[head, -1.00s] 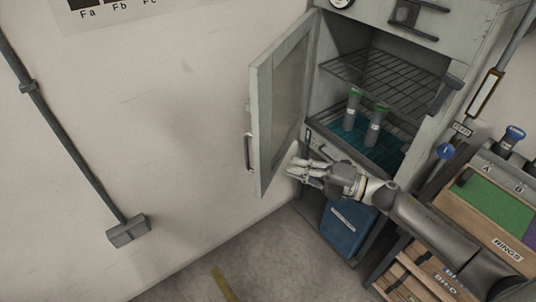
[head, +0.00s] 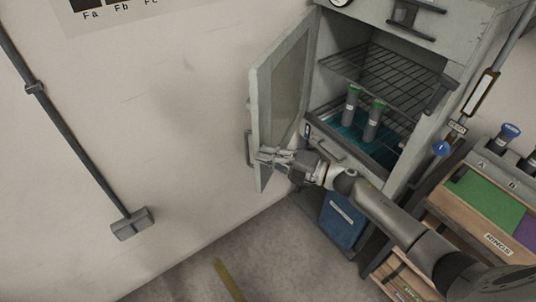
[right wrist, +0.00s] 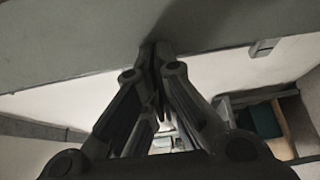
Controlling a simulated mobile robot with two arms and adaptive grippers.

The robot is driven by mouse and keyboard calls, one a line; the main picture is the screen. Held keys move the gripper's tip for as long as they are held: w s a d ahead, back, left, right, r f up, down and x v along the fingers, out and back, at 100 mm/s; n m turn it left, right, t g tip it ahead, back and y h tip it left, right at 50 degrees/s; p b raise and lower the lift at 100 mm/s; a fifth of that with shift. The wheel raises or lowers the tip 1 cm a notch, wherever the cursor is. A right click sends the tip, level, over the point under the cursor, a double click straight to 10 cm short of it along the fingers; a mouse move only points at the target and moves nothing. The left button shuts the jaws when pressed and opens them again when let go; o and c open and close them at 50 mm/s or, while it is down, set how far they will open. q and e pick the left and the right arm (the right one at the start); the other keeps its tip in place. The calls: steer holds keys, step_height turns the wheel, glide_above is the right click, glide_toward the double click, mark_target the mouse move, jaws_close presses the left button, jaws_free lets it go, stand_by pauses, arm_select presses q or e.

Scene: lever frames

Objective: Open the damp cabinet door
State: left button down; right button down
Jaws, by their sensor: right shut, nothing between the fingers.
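The damp cabinet (head: 470,30) stands at the upper right in the head view. Its door (head: 283,88) is swung wide open to the left, with a bar handle (head: 248,148) on its far side. My right gripper (head: 262,155) is shut and empty, at the lower part of the door's inner side. In the right wrist view its fingertips (right wrist: 157,48) meet close to a grey surface that looks like the door (right wrist: 80,40); I cannot tell whether they touch it. My left gripper is not in view.
A blue container (head: 341,222) sits below. A wooden rack with a green panel (head: 485,200) stands at right. Floor (head: 270,270) at front is clear.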

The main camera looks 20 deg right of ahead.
steer(key=w+a+m+t+h, duration=0.3)
steer(key=w+a, duration=0.5)
steer(key=a, duration=0.1)
steer(key=shift+a, duration=0.15)
